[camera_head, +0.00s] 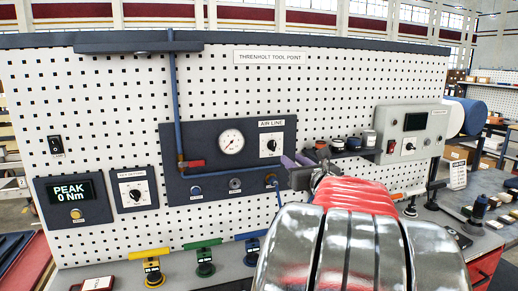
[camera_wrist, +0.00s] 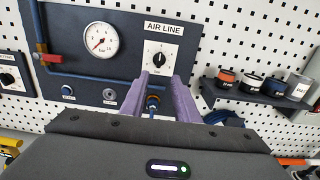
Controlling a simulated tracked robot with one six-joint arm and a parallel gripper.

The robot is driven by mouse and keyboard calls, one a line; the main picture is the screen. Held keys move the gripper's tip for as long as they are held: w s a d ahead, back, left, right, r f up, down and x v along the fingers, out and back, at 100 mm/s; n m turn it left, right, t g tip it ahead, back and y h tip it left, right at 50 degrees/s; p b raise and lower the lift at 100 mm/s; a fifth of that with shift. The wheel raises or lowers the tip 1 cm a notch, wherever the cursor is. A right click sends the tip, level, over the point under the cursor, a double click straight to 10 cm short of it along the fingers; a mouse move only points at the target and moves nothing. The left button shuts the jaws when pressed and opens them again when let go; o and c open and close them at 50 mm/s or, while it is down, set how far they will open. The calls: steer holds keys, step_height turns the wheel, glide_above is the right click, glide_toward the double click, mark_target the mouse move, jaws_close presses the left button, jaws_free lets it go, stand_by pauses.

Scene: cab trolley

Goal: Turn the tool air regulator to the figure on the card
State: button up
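The air regulator knob (camera_head: 270,147) is black on a white dial plate under the AIR LINE label. It also shows in the wrist view (camera_wrist: 160,56), just above and between my fingertips, apart from them. A round white gauge (camera_head: 231,141) with a red needle sits left of it, and it shows larger in the wrist view (camera_wrist: 100,39). My gripper (camera_head: 294,160) is in front of the panel, just right of and below the knob. Its purple fingers (camera_wrist: 163,82) are apart with nothing held. A white upright card (camera_head: 457,175) stands at the right; its writing is unreadable.
A red-handled valve (camera_head: 191,164) sits on the blue pipe left of the gauge. A fitting with a blue hose (camera_wrist: 153,102) lies below the knob. A shelf of small pots (camera_head: 338,148) juts out at right. Coloured T-handled tools (camera_head: 203,255) stand on the bench below.

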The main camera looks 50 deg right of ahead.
mark_target(274, 146)
steer(key=shift+w, duration=0.15)
steer(key=x, duration=1.3)
steer(key=shift+w+d, duration=0.15)
steer(key=shift+w, duration=0.1)
jaws_close()
stand_by(0.4)
